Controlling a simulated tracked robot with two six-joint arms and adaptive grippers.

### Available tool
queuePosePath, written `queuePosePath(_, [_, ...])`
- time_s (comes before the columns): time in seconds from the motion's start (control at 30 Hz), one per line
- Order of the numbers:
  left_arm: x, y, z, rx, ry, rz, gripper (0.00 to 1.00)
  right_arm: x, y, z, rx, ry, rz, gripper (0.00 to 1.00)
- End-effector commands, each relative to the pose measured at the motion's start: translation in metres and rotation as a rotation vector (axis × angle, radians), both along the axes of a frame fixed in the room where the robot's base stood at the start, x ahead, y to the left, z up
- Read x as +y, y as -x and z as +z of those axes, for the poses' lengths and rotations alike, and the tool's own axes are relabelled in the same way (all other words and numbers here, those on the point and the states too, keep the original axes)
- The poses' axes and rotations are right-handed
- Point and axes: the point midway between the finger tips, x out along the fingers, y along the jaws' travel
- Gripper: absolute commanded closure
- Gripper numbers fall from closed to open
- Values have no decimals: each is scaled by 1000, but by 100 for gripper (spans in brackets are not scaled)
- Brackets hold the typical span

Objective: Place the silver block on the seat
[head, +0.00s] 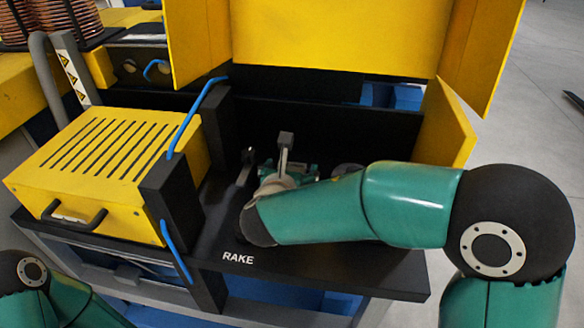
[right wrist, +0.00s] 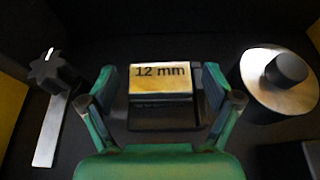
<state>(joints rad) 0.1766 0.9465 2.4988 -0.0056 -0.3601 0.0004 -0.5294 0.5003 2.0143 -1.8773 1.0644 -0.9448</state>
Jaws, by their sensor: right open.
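A metallic block marked "12 mm" (right wrist: 160,77) shows in the right wrist view, its top pale and yellowish in the light. It sits on or in a dark seat-like piece (right wrist: 165,117); whether it is fully seated I cannot tell. My right gripper (right wrist: 160,95) is open, with one finger on each side of the block. Whether the fingers touch it is unclear. In the head view the right gripper (head: 292,174) is low inside the black station, partly hidden by my arm, and the block cannot be made out. My left gripper is out of view.
A black star knob (right wrist: 53,73) with a silver bar stands left of the block. A round silver disc (right wrist: 262,100) with a black knob stands right. Yellow panels (head: 340,35) enclose the back, and a slotted yellow box (head: 105,150) stands left. Black surface near "RAKE" (head: 237,258) is clear.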

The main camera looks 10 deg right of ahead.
Motion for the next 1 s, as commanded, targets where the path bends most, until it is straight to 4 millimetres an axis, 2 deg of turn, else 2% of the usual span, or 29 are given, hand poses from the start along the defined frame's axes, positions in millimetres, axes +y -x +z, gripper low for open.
queuePosePath(0.4, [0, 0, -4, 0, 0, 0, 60, 29, 65, 30, -4, -1, 6, 11])
queuePosePath(0.6, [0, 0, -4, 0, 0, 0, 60, 38, 89, 41, -2, 0, 2, 11])
queuePosePath(0.77, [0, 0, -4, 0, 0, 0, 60, 41, 97, 44, -1, 1, 1, 11])
queuePosePath(1.0, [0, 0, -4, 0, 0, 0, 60, 40, 98, 44, 0, 0, -1, 11])
